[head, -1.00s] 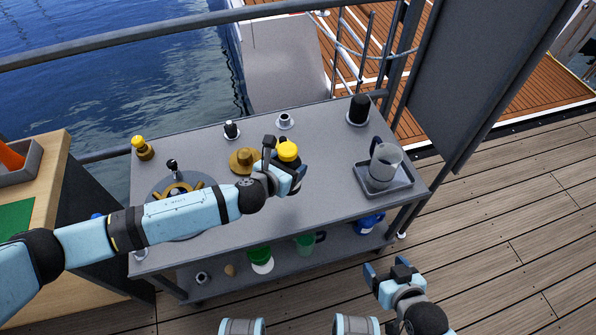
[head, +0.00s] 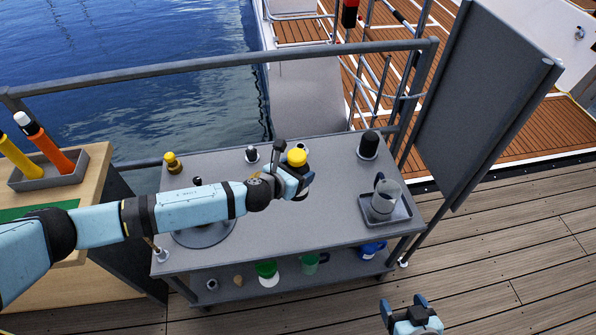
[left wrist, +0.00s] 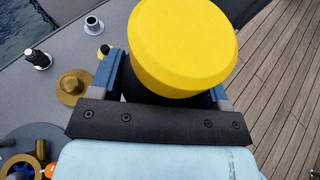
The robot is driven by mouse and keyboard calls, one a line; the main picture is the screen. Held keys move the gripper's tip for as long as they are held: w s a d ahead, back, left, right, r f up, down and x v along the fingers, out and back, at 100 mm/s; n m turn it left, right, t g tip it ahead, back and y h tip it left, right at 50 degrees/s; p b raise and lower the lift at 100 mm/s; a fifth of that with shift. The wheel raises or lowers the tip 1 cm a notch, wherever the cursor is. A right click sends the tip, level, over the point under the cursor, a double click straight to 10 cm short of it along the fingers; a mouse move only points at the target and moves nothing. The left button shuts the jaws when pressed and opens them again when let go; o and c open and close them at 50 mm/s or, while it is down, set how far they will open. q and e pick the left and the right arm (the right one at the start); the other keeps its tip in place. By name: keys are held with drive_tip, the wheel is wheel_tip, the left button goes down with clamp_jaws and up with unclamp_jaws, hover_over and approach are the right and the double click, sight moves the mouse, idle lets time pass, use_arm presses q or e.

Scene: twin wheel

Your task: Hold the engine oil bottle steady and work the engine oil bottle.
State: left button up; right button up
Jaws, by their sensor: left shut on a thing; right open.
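The engine oil bottle looks like a dark bottle with a large yellow cap (head: 297,157). My left gripper (head: 299,180) is shut around it just below the cap, over the middle of the grey cart top. In the left wrist view the yellow cap (left wrist: 183,45) fills the space above the blue fingers (left wrist: 165,85), with the dark body mostly hidden beneath it. I cannot tell whether the bottle's base touches the cart. My right gripper (head: 403,308) is open and empty, low in front of the cart, away from the bottle.
A brass disc (left wrist: 72,86) lies beside the gripper. Green containers (head: 267,272) stand on the lower shelf.

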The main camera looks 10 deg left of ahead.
use_arm(q)
drive_tip(key=o, duration=0.4)
drive_tip(key=c, duration=0.6)
drive_tip(key=s+a+r+n+y+p, duration=0.1)
drive_tip(key=s+a+r+n+y, duration=0.1)
drive_tip(key=s+a+r, duration=0.2)
drive_tip(key=s+a+r+n+t+y+p, duration=0.1)
drive_tip(key=s+a+r, duration=0.3)
drive_tip(key=r, duration=0.4)
drive_tip(key=s+a+r+n+y+p, duration=0.1)
drive_tip(key=s+a+r+n+y, duration=0.1)
drive_tip(key=a+r, duration=0.4)
drive_tip(key=shift+s+a+r+n+t+y, duration=0.15)
drive_tip(key=shift+s+y, duration=0.1)
drive_tip(key=shift+s, duration=0.2)
drive_tip(key=shift+s+n+t+y, duration=0.1)
drive_tip(key=shift+s+y, duration=0.1)
drive_tip(key=shift+s, duration=0.2)
drive_tip(key=shift+s+a+r+n+t+y, duration=0.15)
drive_tip(key=shift+s+y, duration=0.1)
drive_tip(key=shift+s, duration=0.2)
